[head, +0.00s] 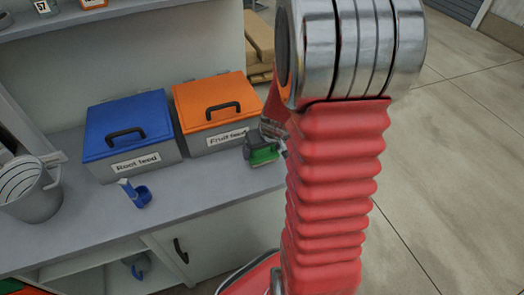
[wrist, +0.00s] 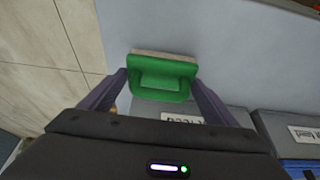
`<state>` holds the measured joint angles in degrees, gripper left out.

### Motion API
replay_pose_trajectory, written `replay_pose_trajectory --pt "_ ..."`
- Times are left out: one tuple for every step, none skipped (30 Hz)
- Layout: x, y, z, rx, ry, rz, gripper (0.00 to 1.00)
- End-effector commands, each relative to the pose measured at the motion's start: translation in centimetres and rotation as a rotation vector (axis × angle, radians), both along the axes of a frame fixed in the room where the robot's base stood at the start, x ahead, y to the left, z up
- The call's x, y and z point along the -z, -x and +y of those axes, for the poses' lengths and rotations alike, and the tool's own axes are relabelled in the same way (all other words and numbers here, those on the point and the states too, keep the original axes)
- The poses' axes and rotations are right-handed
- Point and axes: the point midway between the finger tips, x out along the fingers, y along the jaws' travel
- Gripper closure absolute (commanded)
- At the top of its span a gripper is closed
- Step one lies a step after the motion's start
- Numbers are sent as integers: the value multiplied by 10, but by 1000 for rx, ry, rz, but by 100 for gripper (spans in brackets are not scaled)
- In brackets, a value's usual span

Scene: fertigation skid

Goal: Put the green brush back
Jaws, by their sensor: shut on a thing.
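The green brush (wrist: 163,77) is between the two dark fingers of my gripper (wrist: 158,82) in the wrist view, with a pale strip along its far edge. My gripper is shut on it. In the head view the green brush (head: 264,155) shows at the right end of the grey counter (head: 200,195), in front of the orange-lidded box. My arm hides part of the gripper there. I cannot tell whether the brush touches the counter.
The blue-lidded box labelled "Root feed" (head: 130,130) and the orange-lidded box labelled "Fruit feed" (head: 217,105) stand at the counter's back. The counter between is clear.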

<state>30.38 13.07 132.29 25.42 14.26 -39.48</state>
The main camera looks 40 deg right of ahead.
Motion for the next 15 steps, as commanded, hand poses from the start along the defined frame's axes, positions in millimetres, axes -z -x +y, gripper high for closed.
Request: replay_pose_trajectory --pt "4 0 0 1 1 0 42" --pt "5 0 0 1 1 0 42" --pt "6 0 0 1 1 0 42" --pt "6 0 0 1 1 0 42" --pt "6 0 -1 0 1 0 42" --pt "6 0 -1 1 2 -1 42" --pt "6 0 -1 1 2 -1 42" --pt "6 0 -1 1 2 -1 42" --pt "5 0 -1 1 2 -1 42" --pt "5 0 -1 2 2 -1 42" --pt "6 0 -1 2 2 -1 42" --pt "7 0 -1 1 1 0 42" --pt "7 0 -1 1 1 0 42" --pt "8 0 -1 1 1 0 17" --pt "8 0 -1 1 1 0 14"
